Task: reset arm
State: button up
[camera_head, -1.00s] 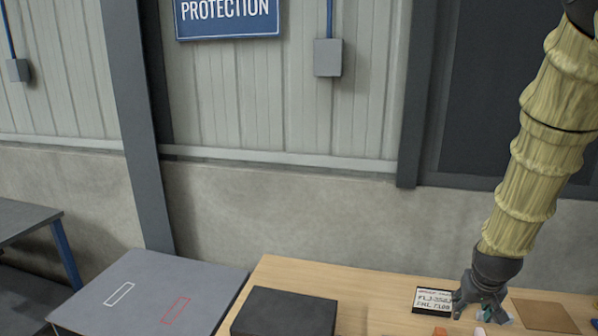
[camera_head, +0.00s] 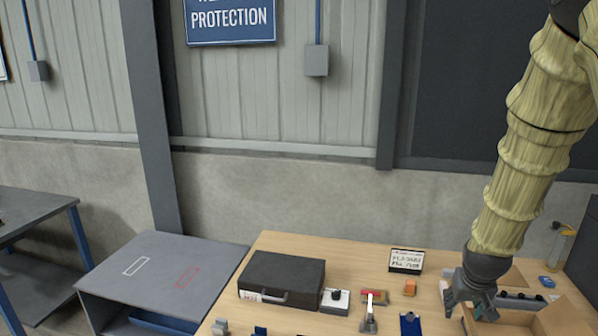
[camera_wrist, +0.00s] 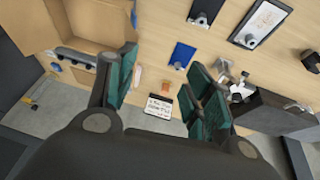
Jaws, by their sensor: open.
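My gripper (camera_head: 470,303) hangs at the end of my arm, over the right part of the wooden table (camera_head: 345,258) in the head view. In the wrist view my gripper (camera_wrist: 158,88) shows its green-padded fingers spread wide apart, with nothing between them but the table below. An open cardboard box (camera_head: 510,322) lies close below and to the right of my gripper, partly cut off by the frame edge.
A black case (camera_head: 282,278) lies on the table's left part, with a white switch box (camera_head: 335,301) beside it. A grey cabinet (camera_head: 165,262) stands left of the table. The wall is behind.

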jog(key=shift+n+g+y, duration=0.3)
jog(key=shift+n+g, duration=0.4)
jog(key=shift+g, duration=0.2)
jog(key=s+a+f, duration=0.2)
jog(key=s+f, duration=0.1)
jog(key=f, duration=0.3)
jog(key=s+a+f, duration=0.2)
jog(key=s+f, duration=0.1)
jog(key=f, duration=0.4)
jog(key=s+a+f, duration=0.3)
jog(key=f, duration=0.4)
jog(key=shift+s+f, duration=0.15)
jog(key=shift+s, duration=0.25)
jog(key=s+a+f+g+y, duration=0.1)
jog(key=s+a+f, duration=0.2)
jog(key=s+f, duration=0.35)
jog(key=s+a+f+n, duration=0.1)
jog(key=s+a+f, duration=0.3)
jog(key=s, duration=0.6)
jog(key=s+a+f+g+y, duration=0.1)
jog(key=s+a+f, duration=0.2)
jog(key=s+f, duration=0.35)
notch_tip(320, 180, down, 9)
jog(key=s+b, duration=0.1)
jog(key=b, duration=0.9)
jog(key=shift+s+r, duration=0.2)
jog(key=shift+s, duration=0.05)
